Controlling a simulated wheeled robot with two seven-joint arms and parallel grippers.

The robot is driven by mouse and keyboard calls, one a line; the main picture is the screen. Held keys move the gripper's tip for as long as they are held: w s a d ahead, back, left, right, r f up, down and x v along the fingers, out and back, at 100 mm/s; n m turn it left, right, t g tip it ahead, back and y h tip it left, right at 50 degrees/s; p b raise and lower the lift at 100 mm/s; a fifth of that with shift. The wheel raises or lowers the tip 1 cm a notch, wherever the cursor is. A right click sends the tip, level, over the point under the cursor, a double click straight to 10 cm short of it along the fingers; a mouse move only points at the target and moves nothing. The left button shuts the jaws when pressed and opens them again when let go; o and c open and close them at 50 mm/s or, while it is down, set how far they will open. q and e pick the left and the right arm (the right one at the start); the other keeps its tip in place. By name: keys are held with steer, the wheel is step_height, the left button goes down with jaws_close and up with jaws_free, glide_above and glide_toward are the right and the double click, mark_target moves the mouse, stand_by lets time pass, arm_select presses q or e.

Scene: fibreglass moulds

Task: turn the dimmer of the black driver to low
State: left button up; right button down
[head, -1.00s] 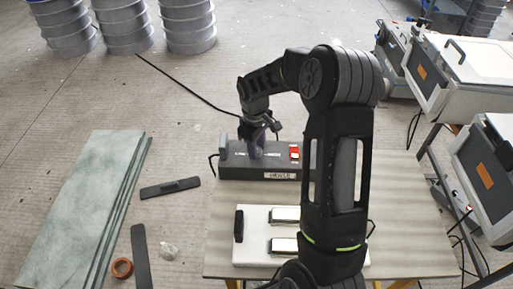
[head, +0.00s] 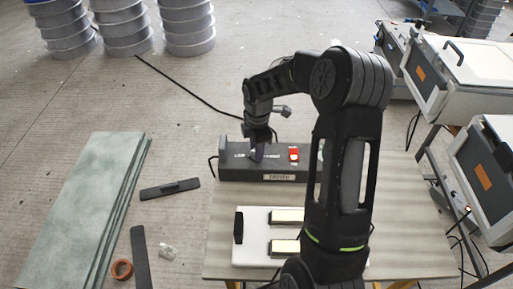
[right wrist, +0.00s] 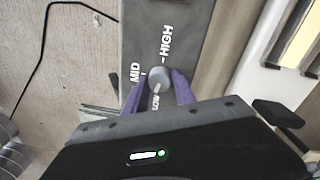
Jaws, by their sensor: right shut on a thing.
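The black driver (head: 235,172) is a long dark box at the back of the table, with a red switch (head: 293,154) on its top. My right gripper (head: 257,152) reaches down to the driver's top, left of the switch. In the right wrist view, its purple fingers (right wrist: 166,88) are shut on the grey dimmer knob (right wrist: 158,75). A pale pointer on the knob points toward lettering partly hidden by the gripper. The labels HIGH and MID show beside the knob. My left gripper is not in view.
A white board (head: 254,218) with two bright panels lies on the table (head: 222,225) in front of the driver. Grey-green sheets (head: 90,200), dark bars and an orange tape roll (head: 122,269) lie at left. White-lidded cases (head: 470,70) stand at right.

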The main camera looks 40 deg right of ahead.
steer(key=shift+n, duration=1.2)
steer(key=c, duration=1)
jaws_free()
steer(key=shift+c, duration=0.2)
steer(key=r, duration=0.7)
steer(key=shift+s+r, duration=0.2)
steer(key=shift+r, duration=0.2)
